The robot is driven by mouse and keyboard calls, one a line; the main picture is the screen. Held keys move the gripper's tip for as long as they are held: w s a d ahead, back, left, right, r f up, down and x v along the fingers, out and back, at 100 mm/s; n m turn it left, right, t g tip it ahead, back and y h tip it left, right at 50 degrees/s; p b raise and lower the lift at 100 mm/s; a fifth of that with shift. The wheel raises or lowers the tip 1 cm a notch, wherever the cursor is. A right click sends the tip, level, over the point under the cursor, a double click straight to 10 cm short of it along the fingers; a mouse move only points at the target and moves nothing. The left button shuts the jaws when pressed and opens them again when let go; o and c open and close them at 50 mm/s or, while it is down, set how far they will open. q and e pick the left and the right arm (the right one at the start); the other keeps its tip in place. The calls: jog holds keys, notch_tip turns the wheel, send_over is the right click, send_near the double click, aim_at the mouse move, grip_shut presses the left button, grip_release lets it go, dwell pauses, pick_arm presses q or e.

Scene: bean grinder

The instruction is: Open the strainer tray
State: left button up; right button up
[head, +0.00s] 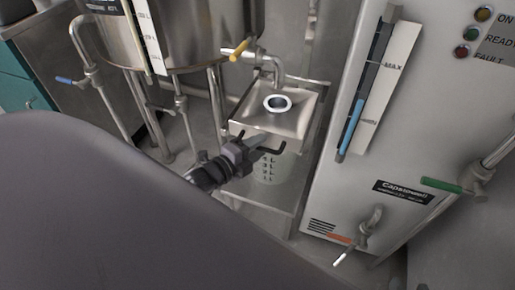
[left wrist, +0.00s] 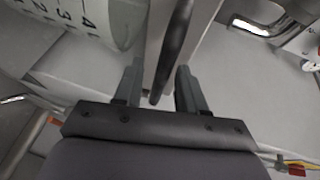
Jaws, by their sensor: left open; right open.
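The strainer tray (head: 300,122) is a square metal box with a round opening in its top, below a tap spout. Its dark handle (head: 278,149) sticks out at the front. My left gripper (head: 256,143) is at this handle, in front of the tray. In the left wrist view, the dark handle bar (left wrist: 175,45) runs between the two fingers of the open left gripper (left wrist: 160,72). I cannot tell whether either finger touches it. The tray looks seated in its stand. My right gripper is not in view.
A steel tank (head: 195,40) with pipes stands to the left. A white cabinet (head: 400,130) with valves stands close on the right.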

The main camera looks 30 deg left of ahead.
pick_arm(q)
jog(key=shift+w, duration=0.2)
grip_shut()
jog(key=s+d+p, duration=0.2)
jog(key=s+p, duration=0.1)
jog(key=s, duration=0.6)
jog(key=s+d+p, duration=0.2)
jog(key=s+p, duration=0.2)
jog(key=s, duration=0.5)
jog(key=shift+s+d, duration=0.25)
pick_arm(e)
jog(key=shift+m+g+h, duration=0.7)
jog(key=shift+h, duration=0.1)
jog(key=shift+s+d+f, duration=0.3)
jog(key=shift+s+d, duration=0.1)
jog(key=shift+d, duration=0.35)
jog(key=shift+s+d+f, duration=0.25)
jog(key=shift+s+d, duration=0.2)
jog(key=shift+d, duration=0.35)
jog(key=shift+s+d+f, duration=0.3)
jog(key=shift+s+d, duration=0.1)
jog(key=shift+d, duration=0.35)
pick_arm(q)
grip_release()
jog(key=shift+s, duration=0.1)
